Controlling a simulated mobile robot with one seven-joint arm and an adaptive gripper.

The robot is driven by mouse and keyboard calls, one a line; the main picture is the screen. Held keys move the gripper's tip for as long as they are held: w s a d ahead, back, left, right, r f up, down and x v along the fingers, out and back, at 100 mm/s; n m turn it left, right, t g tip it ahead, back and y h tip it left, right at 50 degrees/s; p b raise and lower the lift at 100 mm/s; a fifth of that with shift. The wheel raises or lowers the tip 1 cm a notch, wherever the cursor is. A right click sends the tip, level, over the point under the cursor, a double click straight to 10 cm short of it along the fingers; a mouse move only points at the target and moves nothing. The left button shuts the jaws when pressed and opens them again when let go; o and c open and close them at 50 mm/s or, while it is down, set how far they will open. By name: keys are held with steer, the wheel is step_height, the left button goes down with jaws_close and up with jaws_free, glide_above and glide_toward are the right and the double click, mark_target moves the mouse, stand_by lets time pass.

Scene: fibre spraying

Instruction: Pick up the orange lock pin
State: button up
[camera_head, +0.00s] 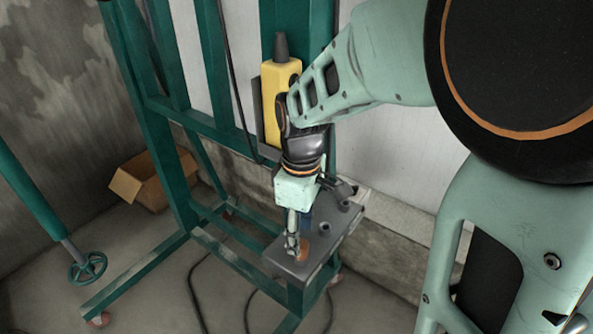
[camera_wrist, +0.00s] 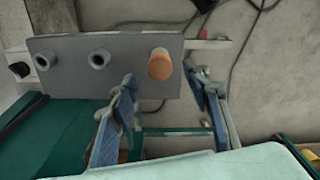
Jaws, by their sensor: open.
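The orange lock pin (camera_wrist: 160,64) stands on a grey plate (camera_wrist: 75,75) in the wrist view, its round end facing the camera. In the head view only part of the orange pin (camera_head: 305,246) shows beside my fingers, on the left part of the plate (camera_head: 286,262). My gripper (camera_wrist: 160,76) is open, with one blue-padded finger left of the pin and the other right of it. I see gaps on both sides, so the fingers do not appear to touch it. In the head view my gripper (camera_head: 293,243) points down at the plate; one finger partly hides the pin.
Two grey sockets (camera_wrist: 99,59) (camera_wrist: 42,61) stand on the plate left of the pin. A green frame (camera_head: 170,160) carries the plate, and a yellow box (camera_head: 279,75) hangs above it. A cardboard box (camera_head: 150,182) and dark cables (camera_head: 193,285) lie on the floor.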

mark_target(304, 243)
step_height(304, 243, down, 4)
steer(key=shift+f, duration=0.15)
steer(key=shift+c, duration=0.6)
jaws_close()
